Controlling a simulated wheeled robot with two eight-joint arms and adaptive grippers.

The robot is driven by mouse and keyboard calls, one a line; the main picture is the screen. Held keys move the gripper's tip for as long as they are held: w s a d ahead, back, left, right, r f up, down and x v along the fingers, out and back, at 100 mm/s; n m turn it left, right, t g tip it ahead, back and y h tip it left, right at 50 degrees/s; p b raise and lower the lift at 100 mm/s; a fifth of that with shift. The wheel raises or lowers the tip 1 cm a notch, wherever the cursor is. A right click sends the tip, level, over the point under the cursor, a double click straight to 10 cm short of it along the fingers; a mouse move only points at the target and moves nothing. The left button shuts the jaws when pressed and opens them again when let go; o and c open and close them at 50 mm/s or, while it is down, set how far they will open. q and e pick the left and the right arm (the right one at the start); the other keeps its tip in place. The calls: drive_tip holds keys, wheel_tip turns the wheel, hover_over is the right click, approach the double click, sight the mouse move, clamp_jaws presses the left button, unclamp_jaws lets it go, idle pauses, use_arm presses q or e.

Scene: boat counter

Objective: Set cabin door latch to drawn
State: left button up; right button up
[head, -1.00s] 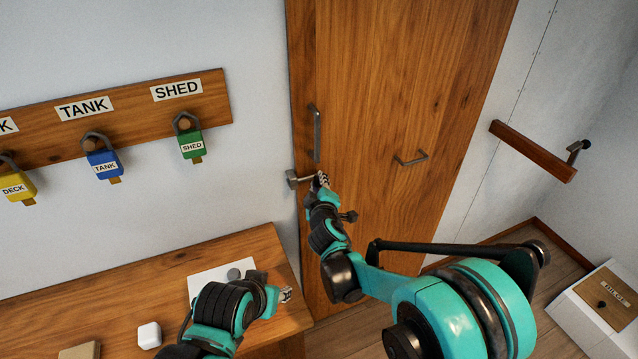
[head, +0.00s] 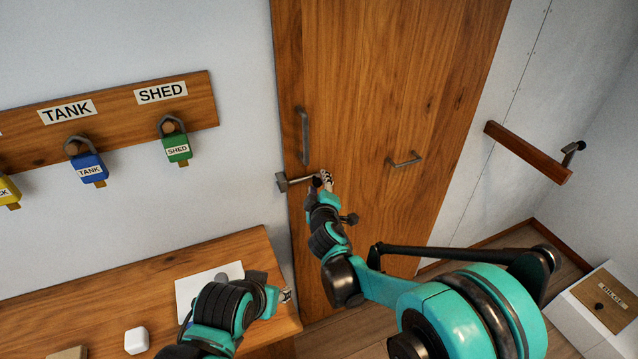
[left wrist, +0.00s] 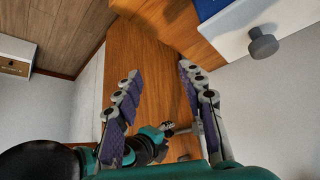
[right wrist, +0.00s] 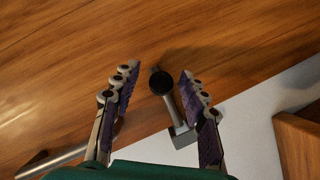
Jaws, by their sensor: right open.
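The cabin door latch (head: 300,182) is a grey metal rod at the door's left edge. It runs from a square block beside the door to a dark round knob. In the right wrist view the black knob (right wrist: 160,82) lies between the fingers, with the rod reaching the block below it. My right gripper (head: 326,179) is open at the knob's end of the latch; I cannot tell whether a finger touches it. My left gripper (head: 286,296) is open and empty above the bench; its spread fingers show in the left wrist view (left wrist: 158,75).
The wooden door (head: 400,80) carries a vertical handle (head: 303,135) and a small pull (head: 404,160). Labelled padlocks hang on a board (head: 110,118) at left. The bench (head: 100,285) holds a white plate with a grey knob and a white block (head: 136,341). A wooden bar (head: 528,152) juts out at right.

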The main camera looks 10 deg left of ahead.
drive_tip(key=v, duration=1.1)
use_arm(q)
drive_tip(key=shift+o, duration=0.4)
use_arm(e)
drive_tip(key=shift+d, duration=0.1)
